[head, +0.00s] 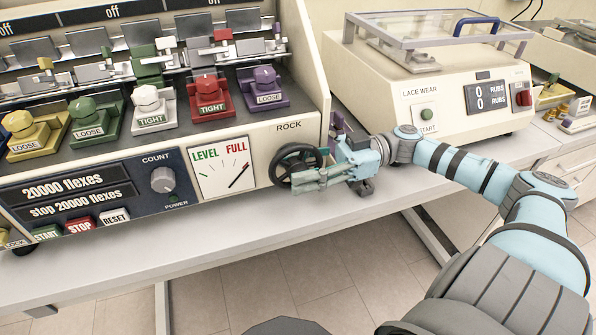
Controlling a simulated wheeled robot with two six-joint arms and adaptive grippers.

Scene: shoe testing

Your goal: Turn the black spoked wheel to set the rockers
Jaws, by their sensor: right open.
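The black spoked wheel (286,152) is on the front panel of the cream flexing machine, under the word ROCK. My right gripper (306,172) is at the wheel's right side, its open fingers pointing left across the wheel's lower right part. The fingers hide some of the spokes and rim. I cannot tell whether they touch the rim. The rockers (150,58) stand in a row at the machine's back. My left gripper is not in view.
Several coloured clamps, such as the red one (210,97), line the machine's ledge. A COUNT knob (163,180) and buttons sit left of the dial. A LACE WEAR machine (430,95) stands right, behind my right arm. The bench's front strip (240,228) is clear.

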